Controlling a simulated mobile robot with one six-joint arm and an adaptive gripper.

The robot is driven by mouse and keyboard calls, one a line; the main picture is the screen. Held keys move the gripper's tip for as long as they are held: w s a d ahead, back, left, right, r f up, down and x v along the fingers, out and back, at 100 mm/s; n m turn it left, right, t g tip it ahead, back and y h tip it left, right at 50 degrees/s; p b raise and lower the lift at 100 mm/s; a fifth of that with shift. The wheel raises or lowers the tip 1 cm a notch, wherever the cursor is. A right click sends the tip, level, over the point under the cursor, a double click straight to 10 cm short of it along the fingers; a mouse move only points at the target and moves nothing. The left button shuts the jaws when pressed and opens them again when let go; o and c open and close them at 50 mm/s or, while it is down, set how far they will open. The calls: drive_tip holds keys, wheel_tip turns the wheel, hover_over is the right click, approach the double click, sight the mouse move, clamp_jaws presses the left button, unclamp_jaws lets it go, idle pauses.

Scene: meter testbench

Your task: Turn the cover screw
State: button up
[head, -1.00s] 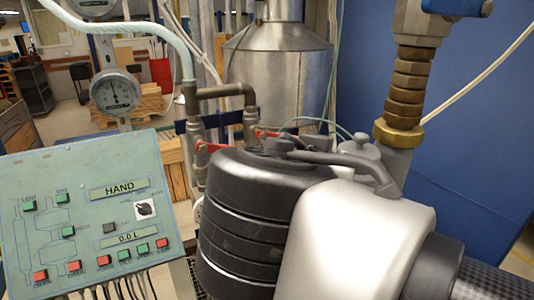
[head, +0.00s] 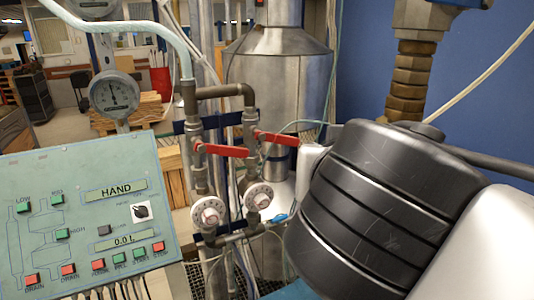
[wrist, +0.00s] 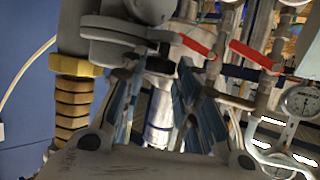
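I cannot make out a cover screw for certain in either view. My gripper (wrist: 160,75) shows in the wrist view, its two fingers spread apart with nothing held between them. A grey round flanged fitting (wrist: 112,38) is close by the left fingertip; I cannot tell whether they touch. In the head view my black and white arm fills the lower right and hides the gripper and what lies behind it.
A control panel (head: 85,210) reading HAND stands at the left. Two red valve levers (head: 222,150) (head: 290,138) and two white dials (head: 208,212) (head: 258,196) are on pipes in the middle. A brass ribbed fitting (head: 412,75) stands at the right, before a blue wall (head: 360,80).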

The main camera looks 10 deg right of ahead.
drive_tip(key=o, duration=0.4)
drive_tip(key=v, duration=0.7)
drive_tip(key=shift+s, duration=0.2)
drive_tip(key=shift+r, duration=0.1)
idle(0.4)
